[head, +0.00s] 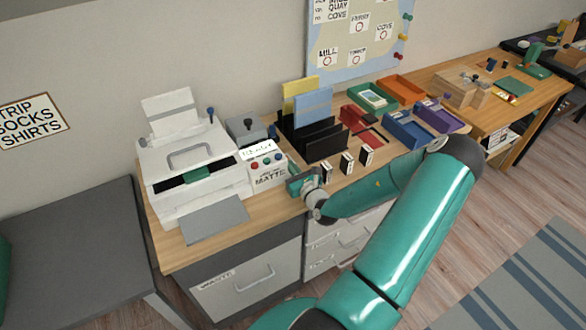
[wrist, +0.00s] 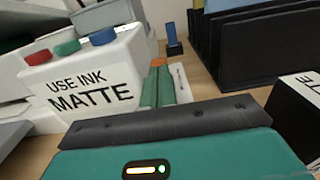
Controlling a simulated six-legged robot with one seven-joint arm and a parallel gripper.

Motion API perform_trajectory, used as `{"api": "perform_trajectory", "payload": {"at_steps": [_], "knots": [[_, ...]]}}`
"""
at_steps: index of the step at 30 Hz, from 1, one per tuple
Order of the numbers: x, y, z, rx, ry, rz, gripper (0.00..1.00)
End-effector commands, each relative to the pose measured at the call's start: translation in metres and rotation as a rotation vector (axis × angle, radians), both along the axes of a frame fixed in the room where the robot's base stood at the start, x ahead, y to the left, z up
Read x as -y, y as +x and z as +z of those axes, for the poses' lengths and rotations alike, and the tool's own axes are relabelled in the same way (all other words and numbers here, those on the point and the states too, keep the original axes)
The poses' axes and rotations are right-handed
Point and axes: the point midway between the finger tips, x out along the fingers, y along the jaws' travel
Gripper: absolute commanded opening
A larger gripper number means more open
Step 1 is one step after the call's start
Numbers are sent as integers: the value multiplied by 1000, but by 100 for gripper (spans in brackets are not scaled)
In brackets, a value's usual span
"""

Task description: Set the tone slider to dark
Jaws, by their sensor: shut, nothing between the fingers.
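I cannot tell for certain which part is the tone slider; no "dark" mark is readable. Candidates are a dark blue upright lever (head: 271,132) behind the white "USE INK MATTE" box (head: 268,170), and another blue-topped lever (head: 210,114) at the printer's right. A blue post (wrist: 173,42) stands beyond my fingers in the wrist view. My gripper (head: 295,184) is low over the desk front, right of the ink box. In the wrist view its green fingers (wrist: 157,84) are shut and empty. A white lettered strip (wrist: 181,80) shows beside them, partly hidden.
The white printer (head: 195,165) stands left on the desk (head: 178,256). A black file rack (head: 318,138) stands behind my gripper. Small black-and-white blocks (head: 347,164) line the front to the right.

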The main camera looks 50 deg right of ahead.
Motion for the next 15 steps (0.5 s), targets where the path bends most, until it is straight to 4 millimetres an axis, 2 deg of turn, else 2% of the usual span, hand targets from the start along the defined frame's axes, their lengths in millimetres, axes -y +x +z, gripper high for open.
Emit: {"api": "perform_trajectory", "payload": {"at_steps": [4,10,15], "knots": [[2,5,0,0,-1,1,0],[7,24,1,1,-1,2,0],[9,28,1,2,0,0,0]]}}
